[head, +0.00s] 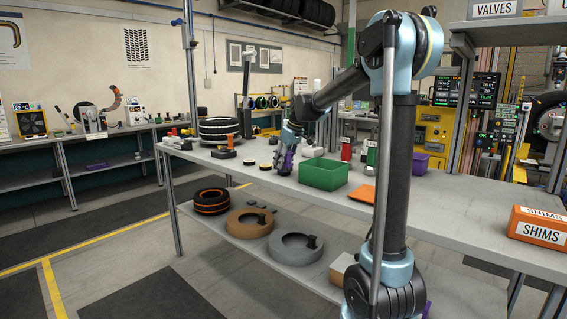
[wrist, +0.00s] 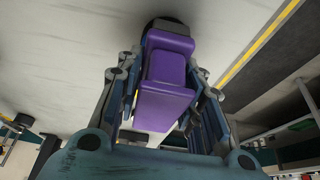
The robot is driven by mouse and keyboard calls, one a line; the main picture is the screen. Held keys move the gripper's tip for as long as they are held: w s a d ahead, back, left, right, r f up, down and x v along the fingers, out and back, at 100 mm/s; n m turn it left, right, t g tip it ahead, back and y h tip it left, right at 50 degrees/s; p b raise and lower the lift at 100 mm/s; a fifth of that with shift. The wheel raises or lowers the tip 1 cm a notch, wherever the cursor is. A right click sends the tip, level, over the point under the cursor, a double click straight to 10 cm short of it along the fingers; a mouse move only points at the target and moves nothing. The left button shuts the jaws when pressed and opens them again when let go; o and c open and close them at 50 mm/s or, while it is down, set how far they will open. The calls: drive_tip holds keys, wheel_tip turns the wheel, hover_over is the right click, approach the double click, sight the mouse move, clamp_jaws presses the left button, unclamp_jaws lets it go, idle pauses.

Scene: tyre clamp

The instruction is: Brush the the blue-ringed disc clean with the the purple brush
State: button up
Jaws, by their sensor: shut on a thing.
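My gripper (head: 282,172) is over the near part of the workbench, left of the green bin. In the wrist view my gripper (wrist: 163,105) is shut on the purple brush (wrist: 166,70), with a finger on each side of it. The purple brush also shows as a small patch at my gripper in the head view (head: 287,160). A dark rounded shape shows past the brush's far end; I cannot tell whether it is bristles or a disc. Two small dark discs lie left of my gripper, one farther (head: 249,162) and one nearer (head: 265,167). No blue ring can be made out.
A stacked tyre (head: 218,130) and small red and black items are at the left. Red and green cylinders stand behind. Bare bench (head: 460,196) lies to the right.

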drive_tip(key=shift+s+d, duration=0.15)
drive_tip(key=shift+d, duration=0.15)
drive_tip(key=shift+r, duration=3.5)
